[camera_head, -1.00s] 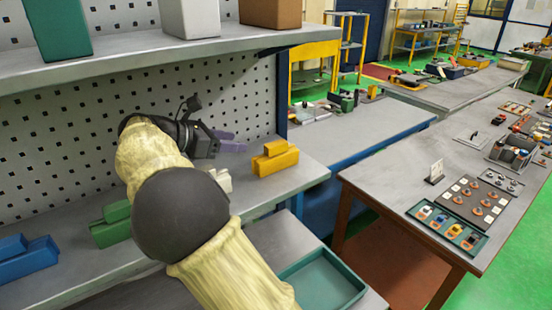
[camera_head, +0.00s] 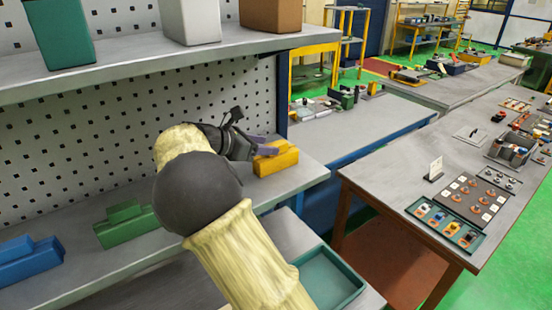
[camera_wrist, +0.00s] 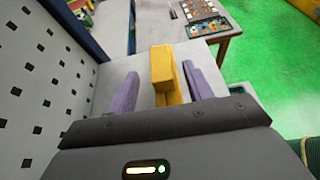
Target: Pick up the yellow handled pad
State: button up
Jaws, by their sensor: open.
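The yellow handled pad (camera_head: 279,158) is a block with a raised bar on top. It rests near the right end of the middle shelf. My gripper (camera_head: 263,148) is beside it at its left in the head view, partly hidden by my arm. In the wrist view the yellow pad (camera_wrist: 164,76) stands between the two purple fingers of my gripper (camera_wrist: 160,88). The fingers are spread wide, with a visible gap on each side of the pad's raised part. Whether the fingers reach past the pad's sides is hard to tell.
A green handled pad (camera_head: 126,223) and a blue one (camera_head: 28,260) sit farther left on the same shelf (camera_head: 75,270). A pegboard (camera_head: 110,150) rises behind. An upper shelf (camera_head: 130,58) holds several bins. A green tray (camera_head: 328,278) lies below.

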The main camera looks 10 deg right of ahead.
aim_at(276, 144)
jog(key=p+x, duration=0.1)
jog(key=x, duration=0.3)
jog(key=shift+w+d+f+p, duration=0.1)
jog(key=shift+d+f+p, duration=0.2)
jog(key=shift+p, duration=0.05)
jog(key=shift+c, duration=0.2)
grip_shut()
